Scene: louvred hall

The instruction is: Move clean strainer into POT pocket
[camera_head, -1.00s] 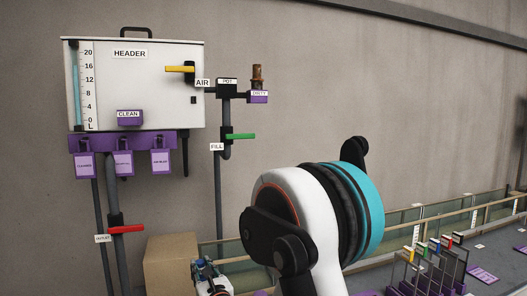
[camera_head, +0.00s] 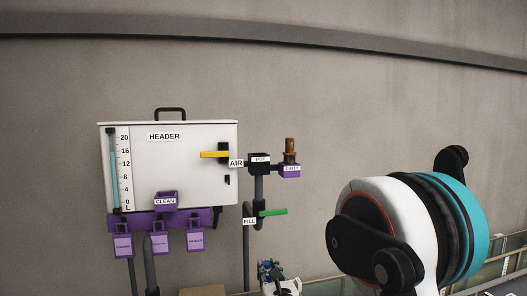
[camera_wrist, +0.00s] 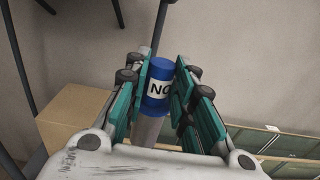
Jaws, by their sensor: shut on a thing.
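My gripper (camera_wrist: 164,88) is shut on a blue-topped cylinder (camera_wrist: 158,78) with a partly visible "NO" label and a grey lower part. I cannot tell whether this is the clean strainer. In the head view my gripper (camera_head: 272,274) is at the bottom edge, below the pipework, its held thing unclear. The black POT pocket (camera_head: 259,166) is on the pipe right of the header tank; its inside is hidden. The purple CLEAN holder (camera_head: 166,202) on the tank front looks empty. A brown strainer (camera_head: 290,146) stands in the purple DIRTY holder (camera_head: 290,171).
The white HEADER tank (camera_head: 190,170) has a yellow AIR lever (camera_head: 213,154). A green FILL lever (camera_head: 272,212) is under the POT. Purple tags (camera_head: 159,242) hang below the tank. A cardboard box (camera_wrist: 70,118) is at left in the wrist view.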

